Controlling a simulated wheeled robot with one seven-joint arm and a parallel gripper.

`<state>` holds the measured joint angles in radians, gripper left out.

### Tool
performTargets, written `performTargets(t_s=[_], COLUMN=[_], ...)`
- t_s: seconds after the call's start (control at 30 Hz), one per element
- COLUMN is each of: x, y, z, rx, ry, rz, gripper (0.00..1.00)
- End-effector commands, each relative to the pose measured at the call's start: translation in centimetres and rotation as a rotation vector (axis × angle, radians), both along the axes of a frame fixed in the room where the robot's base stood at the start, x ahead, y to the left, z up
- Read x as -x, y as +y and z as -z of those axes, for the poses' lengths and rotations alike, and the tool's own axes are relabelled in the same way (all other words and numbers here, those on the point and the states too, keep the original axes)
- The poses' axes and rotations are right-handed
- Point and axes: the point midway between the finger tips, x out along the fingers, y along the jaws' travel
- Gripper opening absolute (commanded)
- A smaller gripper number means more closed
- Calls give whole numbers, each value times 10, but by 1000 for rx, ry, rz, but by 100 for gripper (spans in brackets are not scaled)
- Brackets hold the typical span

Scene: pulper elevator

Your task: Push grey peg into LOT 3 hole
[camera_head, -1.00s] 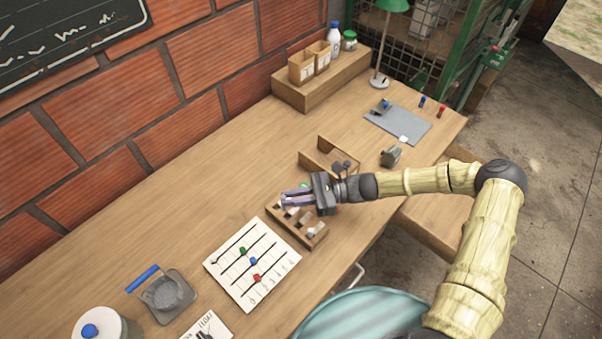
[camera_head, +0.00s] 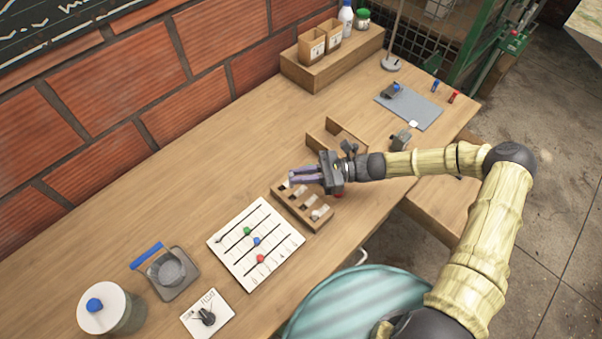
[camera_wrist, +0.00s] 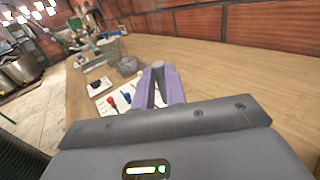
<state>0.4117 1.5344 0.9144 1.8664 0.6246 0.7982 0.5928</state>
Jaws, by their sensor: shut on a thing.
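My gripper (camera_head: 291,179) reaches in from the right over the far-left end of a wooden rack. In the wrist view its purple fingers (camera_wrist: 160,88) are shut on a small grey piece (camera_wrist: 158,68), seemingly the grey peg. The rack (camera_head: 318,224) has several compartments with pale and grey pieces, and my gripper hides its far end. I cannot read LOT 3 on any hole. A white board (camera_head: 280,256) with dark lines lies left of the rack. It carries a green knob (camera_head: 247,231), a blue knob (camera_head: 256,241) and a red knob (camera_head: 260,259).
An open wooden tray (camera_head: 325,140) stands behind my gripper. A grey mat (camera_head: 420,110) lies to the right. A blue-handled grey device (camera_head: 172,272), a lidded jar (camera_head: 108,308) and a switch card (camera_head: 207,314) stand at left. The back-left bench top is clear.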

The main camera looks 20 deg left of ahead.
Motion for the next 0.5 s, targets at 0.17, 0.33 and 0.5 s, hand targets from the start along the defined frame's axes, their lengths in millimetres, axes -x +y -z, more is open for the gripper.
performTargets(t_s=[0.17, 0.33, 0.5], x=[-1, -1, 0], y=[0, -1, -1], z=[11, 19, 27], rx=[0, 0, 0], ry=[0, 0, 0], rz=[2, 2, 2], gripper=[0, 0, 0])
